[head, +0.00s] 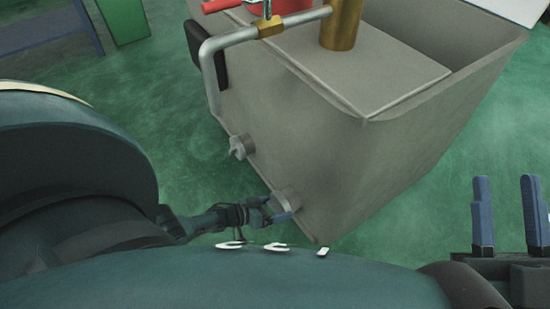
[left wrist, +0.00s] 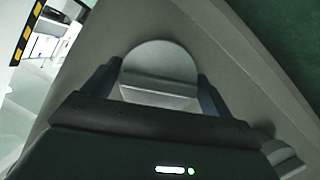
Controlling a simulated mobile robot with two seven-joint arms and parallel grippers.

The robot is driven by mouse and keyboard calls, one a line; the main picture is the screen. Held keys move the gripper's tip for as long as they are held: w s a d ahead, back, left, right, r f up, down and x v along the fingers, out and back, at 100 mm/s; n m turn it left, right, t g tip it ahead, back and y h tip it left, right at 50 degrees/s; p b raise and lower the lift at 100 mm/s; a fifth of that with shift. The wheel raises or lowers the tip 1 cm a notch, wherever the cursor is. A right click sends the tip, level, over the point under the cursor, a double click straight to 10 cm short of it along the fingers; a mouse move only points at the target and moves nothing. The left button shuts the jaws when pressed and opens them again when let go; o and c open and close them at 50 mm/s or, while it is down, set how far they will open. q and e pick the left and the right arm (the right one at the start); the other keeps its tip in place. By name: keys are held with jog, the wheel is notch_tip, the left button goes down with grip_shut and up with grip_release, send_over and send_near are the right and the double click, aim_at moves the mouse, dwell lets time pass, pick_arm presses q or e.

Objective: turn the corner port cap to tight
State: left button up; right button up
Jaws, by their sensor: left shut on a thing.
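The corner port cap (head: 286,198) is a round grey metal cap low on the side of a grey tank (head: 330,170), near its bottom corner. In the left wrist view the cap (left wrist: 160,62) shows as a round disc with a straight step across its lower part. My left gripper (head: 272,211) is at the cap, with one finger on each side of it, shut on it. Both fingers also show in the left wrist view (left wrist: 158,85). No tightness mark can be made out. My right gripper (head: 508,215) is open and empty at the right edge, away from the tank.
A second port cap (head: 241,147) sits further along the same tank side. A bent pipe (head: 215,70) with a brass fitting and red handle (head: 221,5) runs above. A brass cylinder (head: 341,25) stands on the tank lid. Green floor (head: 440,190) is clear to the right.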

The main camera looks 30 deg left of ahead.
pick_arm(q)
jog(key=shift+s+m+y, duration=0.1)
jog(key=shift+m+y, duration=0.2)
jog(key=shift+m, duration=0.1)
jog(key=shift+m+t+y+p, duration=0.3)
jog(key=shift+m+y+p, duration=0.25)
jog(key=shift+m, duration=0.35)
jog(key=shift+m+y, duration=0.35)
jog(key=shift+m, duration=0.05)
pick_arm(e)
jog(key=shift+f+m+h, duration=0.5)
jog(key=shift+f, duration=0.05)
pick_arm(q)
jog(key=o, duration=0.7)
